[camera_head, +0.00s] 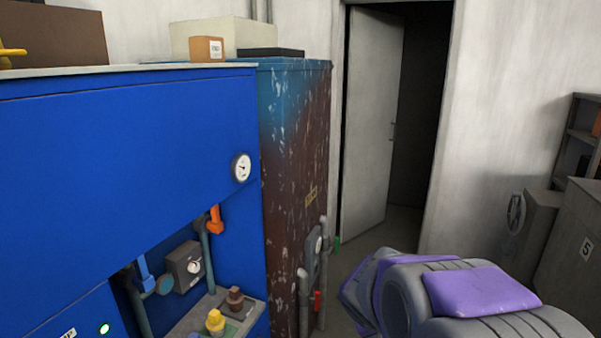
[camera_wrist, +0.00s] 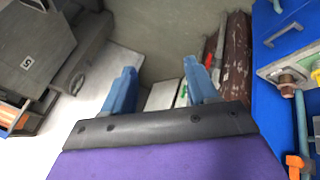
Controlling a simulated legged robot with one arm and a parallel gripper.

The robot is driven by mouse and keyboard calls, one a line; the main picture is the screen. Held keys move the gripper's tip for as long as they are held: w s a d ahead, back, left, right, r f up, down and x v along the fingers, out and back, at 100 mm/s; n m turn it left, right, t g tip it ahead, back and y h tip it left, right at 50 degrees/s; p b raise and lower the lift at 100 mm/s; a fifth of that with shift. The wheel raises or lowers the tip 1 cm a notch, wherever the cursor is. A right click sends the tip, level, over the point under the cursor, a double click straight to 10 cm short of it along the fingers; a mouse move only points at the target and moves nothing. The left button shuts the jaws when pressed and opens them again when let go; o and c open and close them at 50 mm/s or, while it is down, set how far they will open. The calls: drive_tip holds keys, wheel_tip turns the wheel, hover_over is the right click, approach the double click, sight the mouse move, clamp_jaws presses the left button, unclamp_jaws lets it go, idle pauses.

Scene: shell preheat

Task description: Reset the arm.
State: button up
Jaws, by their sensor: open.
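My gripper (camera_wrist: 158,82) shows in the wrist view with its two blue fingers well apart and nothing between them. It is open and empty. In the head view, part of my grey and purple arm fills the lower right, and the fingers are out of sight there. The blue cabinet (camera_head: 120,150) stands to the left in the head view, and it shows at the right edge of the wrist view (camera_wrist: 279,30). The fingers appear apart from it.
A rusty cabinet (camera_head: 295,180) stands beside the blue one. An orange valve handle (camera_head: 215,220), a blue handle (camera_head: 144,273) and a yellow knob (camera_head: 215,321) sit in the blue cabinet's recess. A door (camera_head: 370,120) stands ajar behind. A grey cabinet numbered 5 (camera_head: 570,250) is at right.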

drive_tip(key=s+d+r+m+g, duration=0.1)
drive_tip(key=s+g, duration=0.2)
drive_tip(key=s, duration=1.5)
drive_tip(key=shift+d+r+m+g+y, duration=0.25)
drive_tip(key=shift+m+g+y, duration=0.05)
drive_tip(key=shift+g+y, duration=0.1)
drive_tip(key=s+a+g+y, duration=0.1)
drive_tip(key=s+a, duration=0.1)
drive_tip(key=s, duration=0.3)
drive_tip(key=s+a+g+y, duration=0.1)
drive_tip(key=s+a, duration=0.1)
drive_tip(key=s, duration=0.4)
drive_tip(key=s+a+g+y, duration=0.1)
drive_tip(key=s, duration=0.4)
drive_tip(key=shift+s+a+f, duration=0.1)
drive_tip(key=shift+s+a, duration=0.1)
drive_tip(key=shift+a, duration=0.2)
drive_tip(key=shift+c, duration=0.2)
